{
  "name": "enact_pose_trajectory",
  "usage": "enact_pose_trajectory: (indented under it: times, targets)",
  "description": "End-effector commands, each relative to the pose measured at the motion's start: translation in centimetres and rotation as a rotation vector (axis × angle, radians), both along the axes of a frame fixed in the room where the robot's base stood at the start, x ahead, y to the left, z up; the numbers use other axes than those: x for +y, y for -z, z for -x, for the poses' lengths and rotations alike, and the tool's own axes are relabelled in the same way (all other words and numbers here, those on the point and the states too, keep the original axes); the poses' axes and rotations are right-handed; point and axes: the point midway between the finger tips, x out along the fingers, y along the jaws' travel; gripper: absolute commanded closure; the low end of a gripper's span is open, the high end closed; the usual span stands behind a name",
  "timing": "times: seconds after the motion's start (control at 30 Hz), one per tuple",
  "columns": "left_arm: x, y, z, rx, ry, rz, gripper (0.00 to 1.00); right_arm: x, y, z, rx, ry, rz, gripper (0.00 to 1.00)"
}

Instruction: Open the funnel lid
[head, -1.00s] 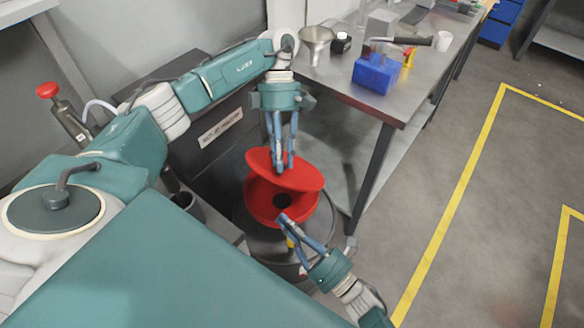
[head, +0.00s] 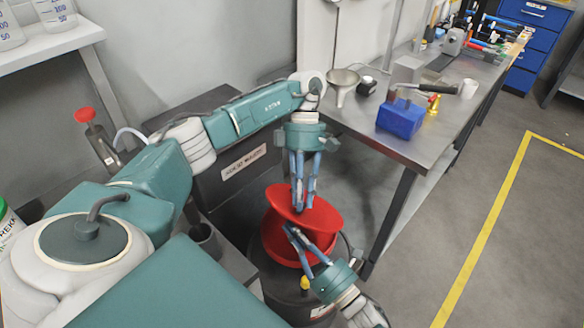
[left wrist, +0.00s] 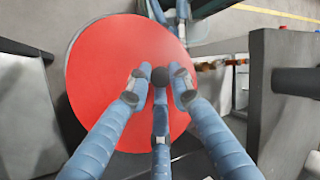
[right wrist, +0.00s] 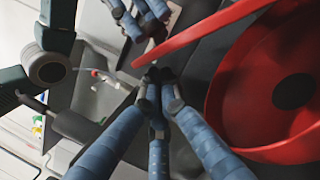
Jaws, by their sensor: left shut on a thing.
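The red funnel lid (head: 325,212) is raised and tilted over the red funnel (head: 275,245) in the head view, with an open gap between them. My left gripper (head: 303,205) is shut on the lid's dark knob, seen in the left wrist view (left wrist: 160,76) above the round red disc. My right gripper (head: 290,229) is at the gap between lid and funnel. In the right wrist view its fingertips (right wrist: 158,80) are together, close to the lid's edge (right wrist: 190,40); contact is unclear. The funnel's dark centre hole (right wrist: 293,91) shows there.
The funnel sits on a dark drum (head: 290,290) with a yellow-capped fitting (head: 305,284). A metal table (head: 400,145) at the right holds a metal funnel (head: 342,84), a blue box (head: 400,118) and tools. A dark labelled box (head: 240,160) stands behind. Floor at the right is free.

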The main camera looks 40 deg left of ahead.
Motion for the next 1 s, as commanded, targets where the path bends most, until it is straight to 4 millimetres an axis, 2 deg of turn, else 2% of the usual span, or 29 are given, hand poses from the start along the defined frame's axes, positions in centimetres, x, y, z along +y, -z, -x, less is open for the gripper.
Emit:
enact_pose_trajectory:
  times: [0.23, 0.47, 0.5, 0.57, 0.87, 1.0]
  targets:
    - [-0.3, 0.0, 0.0, -0.002, 0.003, 0.007, 1.0, -0.1, -1.1, -0.7, -0.001, 0.001, -0.003, 1.0]
    - [-0.3, 0.0, 0.0, -0.001, 0.003, 0.007, 1.0, -0.1, -1.3, -0.8, -0.001, 0.003, -0.005, 1.0]
    - [-0.3, 0.0, 0.0, 0.0, 0.002, 0.007, 0.72, -0.1, -1.3, -0.8, -0.002, 0.002, -0.006, 1.0]
    - [-0.2, 0.0, 0.0, 0.0, 0.003, 0.006, 0.61, -0.1, -1.3, -0.8, -0.002, 0.002, -0.006, 1.0]
    - [-0.1, 0.0, 0.0, 0.001, 0.001, 0.001, 0.61, -0.1, -1.3, -0.8, -0.001, 0.002, -0.005, 1.0]
    - [0.2, -0.8, -0.5, -0.002, 0.001, 0.001, 0.61, -0.1, -1.2, -0.8, -0.001, 0.002, -0.004, 1.0]
